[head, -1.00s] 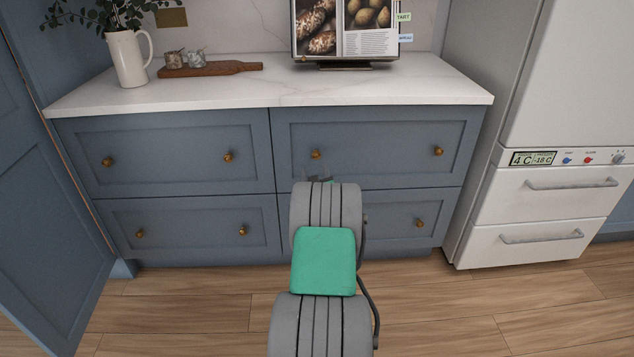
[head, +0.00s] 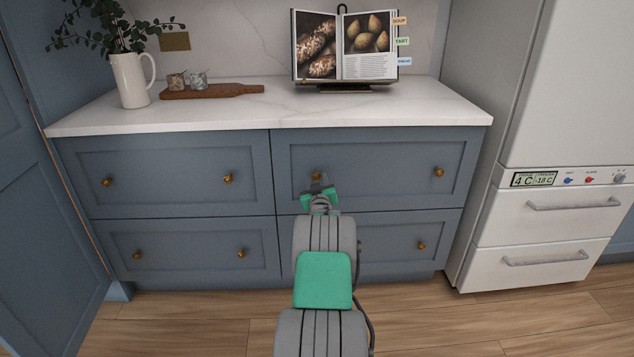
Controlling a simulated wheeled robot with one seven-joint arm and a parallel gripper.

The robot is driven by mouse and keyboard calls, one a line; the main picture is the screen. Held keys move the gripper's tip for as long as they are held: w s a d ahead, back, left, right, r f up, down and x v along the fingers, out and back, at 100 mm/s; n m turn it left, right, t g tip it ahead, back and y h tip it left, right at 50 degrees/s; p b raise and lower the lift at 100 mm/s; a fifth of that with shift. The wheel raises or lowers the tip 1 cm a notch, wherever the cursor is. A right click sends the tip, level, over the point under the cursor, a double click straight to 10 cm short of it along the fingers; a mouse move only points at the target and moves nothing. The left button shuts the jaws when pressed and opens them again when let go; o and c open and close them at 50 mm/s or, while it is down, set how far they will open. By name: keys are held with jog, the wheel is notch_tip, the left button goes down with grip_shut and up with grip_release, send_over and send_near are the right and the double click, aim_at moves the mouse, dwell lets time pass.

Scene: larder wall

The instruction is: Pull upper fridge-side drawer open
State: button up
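The upper fridge-side drawer (head: 375,165) is the blue-grey front at upper right of the cabinet, beside the fridge, and it sits shut, flush with its neighbours. It has two round brass knobs, a left knob (head: 317,177) and a right knob (head: 439,172). My gripper (head: 319,190), with green parts, is at the left knob, just below and in front of it. The fingers are small and partly overlap the knob, so I cannot tell whether they touch it or are open or shut.
The white fridge (head: 560,130) stands to the right. A marble worktop (head: 230,115) above holds a cookbook (head: 345,50), a wooden board (head: 215,91) and a white jug (head: 131,80). The lower right drawer (head: 400,240) is partly behind my arm. Wooden floor (head: 200,320) lies in front.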

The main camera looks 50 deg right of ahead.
grip_shut()
dwell(1.0)
